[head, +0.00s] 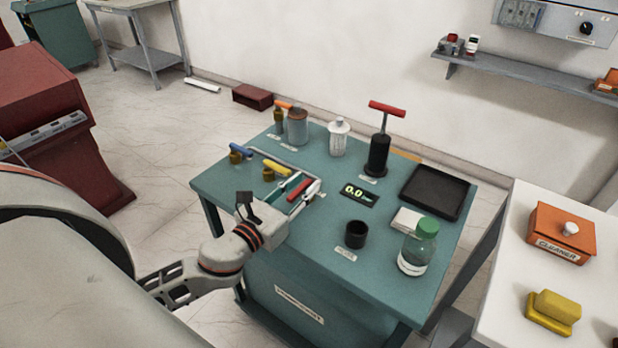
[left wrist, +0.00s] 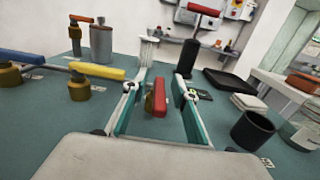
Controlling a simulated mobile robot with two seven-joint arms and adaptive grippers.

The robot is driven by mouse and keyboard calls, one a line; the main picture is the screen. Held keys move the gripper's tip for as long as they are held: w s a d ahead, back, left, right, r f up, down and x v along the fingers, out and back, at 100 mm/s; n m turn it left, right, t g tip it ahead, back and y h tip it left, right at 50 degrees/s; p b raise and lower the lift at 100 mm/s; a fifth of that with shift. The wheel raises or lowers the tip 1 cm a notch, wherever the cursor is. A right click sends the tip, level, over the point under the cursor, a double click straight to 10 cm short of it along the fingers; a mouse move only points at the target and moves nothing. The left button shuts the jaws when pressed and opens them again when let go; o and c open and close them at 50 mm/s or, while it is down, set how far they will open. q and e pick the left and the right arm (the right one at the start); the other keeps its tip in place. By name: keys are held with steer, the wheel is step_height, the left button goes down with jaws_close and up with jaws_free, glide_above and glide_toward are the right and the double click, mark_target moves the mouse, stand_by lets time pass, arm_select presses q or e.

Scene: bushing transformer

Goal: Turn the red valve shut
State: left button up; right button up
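The red valve handle (head: 299,190) is on the teal table, and it also shows in the left wrist view (left wrist: 160,97) as a red bar on a brass body. My left gripper (head: 302,184) is open, with one finger on each side of the red handle. In the left wrist view, my left gripper (left wrist: 161,76) shows gaps between the handle and both fingers. The gripper partly hides the valve in the head view, and I cannot tell exactly how far the handle is turned. My right gripper is not in view.
A yellow-handled valve (head: 277,168) and a blue-handled valve (head: 240,152) stand left of the red one. A display reading 0.0 (head: 357,195), a red-handled pump (head: 378,152), a black cup (head: 356,234), a black tray (head: 437,193) and a green-capped bottle (head: 418,248) are to the right.

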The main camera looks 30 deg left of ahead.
arm_select(q)
steer(key=shift+w+d, duration=0.15)
steer(key=shift+w, duration=1.2)
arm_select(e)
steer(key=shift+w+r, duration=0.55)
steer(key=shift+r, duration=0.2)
arm_select(q)
jaws_close()
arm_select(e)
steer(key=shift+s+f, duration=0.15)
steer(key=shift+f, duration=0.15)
